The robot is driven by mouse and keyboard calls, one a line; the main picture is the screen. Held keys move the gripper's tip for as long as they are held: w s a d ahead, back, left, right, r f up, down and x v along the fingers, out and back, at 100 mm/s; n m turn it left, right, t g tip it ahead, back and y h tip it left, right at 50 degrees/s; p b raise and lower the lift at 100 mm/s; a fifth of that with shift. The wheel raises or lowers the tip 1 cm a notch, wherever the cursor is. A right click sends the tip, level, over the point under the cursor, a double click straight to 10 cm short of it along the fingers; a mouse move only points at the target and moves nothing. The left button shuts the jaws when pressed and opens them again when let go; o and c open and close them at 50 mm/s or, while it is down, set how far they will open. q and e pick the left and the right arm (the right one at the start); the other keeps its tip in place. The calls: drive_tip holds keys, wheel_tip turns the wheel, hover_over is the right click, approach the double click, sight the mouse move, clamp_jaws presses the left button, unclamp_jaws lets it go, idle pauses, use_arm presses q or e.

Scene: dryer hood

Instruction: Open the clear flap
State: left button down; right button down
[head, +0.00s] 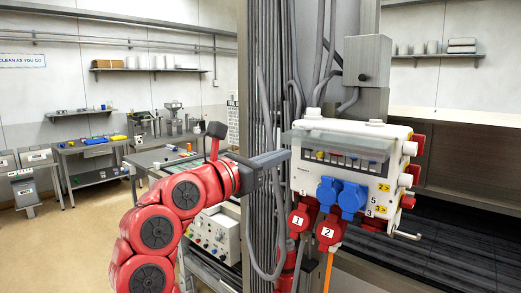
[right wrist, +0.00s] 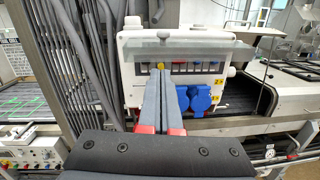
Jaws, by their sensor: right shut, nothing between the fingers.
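A white power box (head: 304,180) hangs on the grey column. Its clear flap (head: 345,143) spans the upper front and looks raised, sticking out from the box above a row of switches (head: 350,160). In the right wrist view the flap (right wrist: 190,48) is a translucent strip above the switches (right wrist: 195,67). My right gripper (head: 287,156) is shut and empty, at the left side of the box and near the flap's left end. In the wrist view its fingertips (right wrist: 161,70) overlap the left end of the switch row, below the flap; contact cannot be told. My left gripper is not in view.
Blue sockets (head: 341,196) and red plugs (head: 329,232) stick out below the switches. Vertical cables (head: 267,110) run down the column just left of the box. Red sockets (head: 414,146) line its right side. Benches with equipment (head: 90,160) stand at the back left.

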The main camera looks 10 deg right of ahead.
sight(305, 127)
drive_tip(key=w+d+r+p, duration=0.2)
drive_tip(key=d, duration=0.1)
drive_tip(key=shift+d+r, duration=0.15)
drive_tip(key=shift+r, duration=0.15)
drive_tip(key=shift+w+d+r+p, duration=0.1)
drive_tip(key=shift+d+r+p, duration=0.25)
drive_tip(key=shift+p, duration=0.1)
drive_tip(key=shift+w, duration=0.1)
drive_tip(key=shift+w+d+r+g+y+b, duration=0.1)
drive_tip(key=shift+d+r+g+y+b, duration=0.15)
drive_tip(key=shift+r, duration=0.2)
drive_tip(key=shift+d+r+g+y+b, duration=0.1)
drive_tip(key=shift+r+g+y+b, duration=0.05)
drive_tip(key=shift+r+y, duration=0.25)
drive_tip(key=shift+w+d+r+p, duration=0.15)
drive_tip(key=shift+w+r, duration=0.05)
drive_tip(key=shift+r, duration=0.3)
drive_tip(key=shift+w+d+r+p, duration=0.1)
drive_tip(key=shift+w+r+p, duration=0.05)
drive_tip(key=shift+r, duration=0.3)
